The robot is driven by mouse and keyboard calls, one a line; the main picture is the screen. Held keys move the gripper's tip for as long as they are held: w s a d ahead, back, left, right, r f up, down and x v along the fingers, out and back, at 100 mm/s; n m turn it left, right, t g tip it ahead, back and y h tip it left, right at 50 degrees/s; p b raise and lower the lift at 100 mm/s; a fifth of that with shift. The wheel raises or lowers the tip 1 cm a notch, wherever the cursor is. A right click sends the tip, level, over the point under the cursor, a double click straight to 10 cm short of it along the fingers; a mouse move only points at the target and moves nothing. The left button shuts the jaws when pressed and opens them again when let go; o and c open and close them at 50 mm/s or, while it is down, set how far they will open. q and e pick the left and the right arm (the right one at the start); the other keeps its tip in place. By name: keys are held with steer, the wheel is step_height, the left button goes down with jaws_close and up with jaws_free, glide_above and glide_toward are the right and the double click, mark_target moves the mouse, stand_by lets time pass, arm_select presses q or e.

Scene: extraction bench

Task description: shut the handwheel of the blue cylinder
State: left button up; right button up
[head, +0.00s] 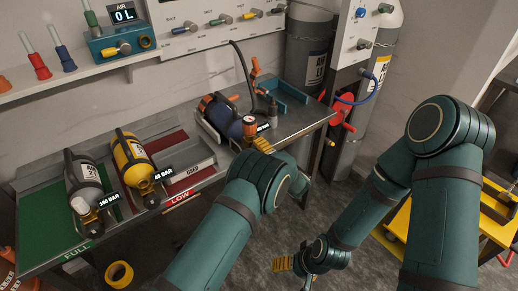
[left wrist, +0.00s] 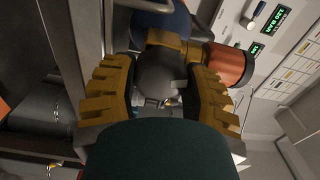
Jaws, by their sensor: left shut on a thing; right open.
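The blue cylinder (head: 222,118) lies on the bench near its right part, its valve end toward me; it also shows at the top of the left wrist view (left wrist: 168,28). My left gripper (head: 260,146) is at the valve. In the left wrist view its yellow fingers (left wrist: 163,98) are on both sides of the dark round handwheel (left wrist: 163,72), shut on it. In the head view my left arm hides the handwheel. My right gripper (head: 293,267) is open and empty, low over the floor.
A yellow cylinder (head: 133,157) and a grey cylinder (head: 85,180) lie on the bench to the left, by red LOW and green FULL areas. A blue open box (head: 290,99) and a hose are behind right. A yellow cart (head: 398,222) stands right. A tape roll (head: 119,273) is below the bench.

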arm_select(q)
steer(key=shift+m, duration=1.6)
steer(key=o, duration=1.2)
steer(key=v, duration=1.2)
